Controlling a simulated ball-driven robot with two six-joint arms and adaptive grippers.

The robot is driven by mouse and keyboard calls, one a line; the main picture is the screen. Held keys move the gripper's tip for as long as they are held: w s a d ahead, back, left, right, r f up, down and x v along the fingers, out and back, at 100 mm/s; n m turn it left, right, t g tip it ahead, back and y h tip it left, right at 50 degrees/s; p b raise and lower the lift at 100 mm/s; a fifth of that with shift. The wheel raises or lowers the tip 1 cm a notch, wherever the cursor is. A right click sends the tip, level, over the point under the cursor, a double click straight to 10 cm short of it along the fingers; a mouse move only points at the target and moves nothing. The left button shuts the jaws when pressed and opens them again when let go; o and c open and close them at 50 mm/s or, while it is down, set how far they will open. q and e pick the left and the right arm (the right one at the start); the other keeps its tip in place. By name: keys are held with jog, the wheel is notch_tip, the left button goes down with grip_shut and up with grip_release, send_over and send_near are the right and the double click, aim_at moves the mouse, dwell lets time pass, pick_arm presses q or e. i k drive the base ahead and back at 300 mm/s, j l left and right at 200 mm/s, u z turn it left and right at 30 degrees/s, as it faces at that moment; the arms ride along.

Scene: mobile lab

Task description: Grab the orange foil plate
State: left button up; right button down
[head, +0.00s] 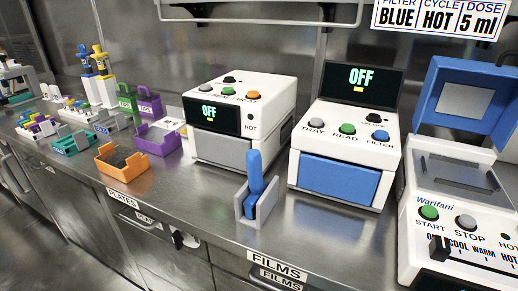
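An orange open-topped tray-like thing (122,163) with a dark inside sits near the counter's front edge, left of the middle. It is the only large orange thing in view; I cannot tell whether it is the orange foil plate or a holder. Neither of my grippers shows in the head view.
A purple open box (158,139) stands just right of the orange thing, with teal racks (70,144) to its left. A blue-handled tool in a grey stand (256,190) is near the front edge. White machines (345,155) line the back. Drawers labelled PLATES (122,198) and FILMS (276,264) are below.

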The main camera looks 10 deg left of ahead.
aim_at(124, 164)
jog(key=u, duration=1.2)
